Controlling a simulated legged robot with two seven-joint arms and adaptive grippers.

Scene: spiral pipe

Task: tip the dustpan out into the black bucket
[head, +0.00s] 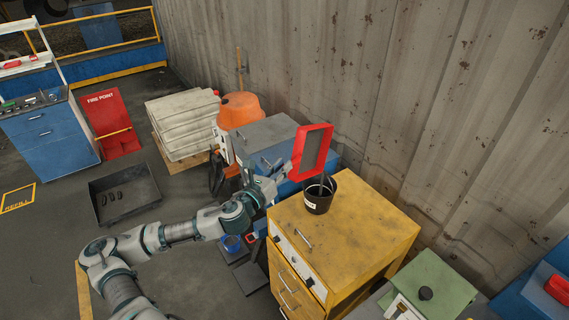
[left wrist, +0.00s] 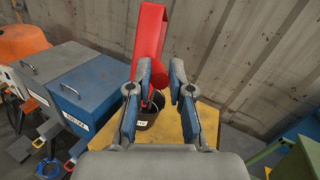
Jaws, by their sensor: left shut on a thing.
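The red dustpan (head: 299,150) is held up on edge, steeply tilted, above the black bucket (head: 317,202). My left gripper (head: 284,173) is shut on its handle; in the left wrist view the red dustpan (left wrist: 149,35) rises beyond the fingers (left wrist: 160,72). The bucket stands upright on the yellow cabinet and has a white label. It also shows below the fingers in the left wrist view (left wrist: 147,121). A thin dark thing stands in its mouth. I cannot tell whether anything is left in the pan. My right gripper is not in view.
The yellow cabinet (head: 365,225) has free room right of the bucket. A corrugated wall (head: 420,100) rises behind. Blue-grey boxes (head: 262,135) and an orange tub (head: 240,108) stand to the left. A dark tray (head: 124,195) with several small dark pieces lies on the floor. A green box (head: 430,280) is at front right.

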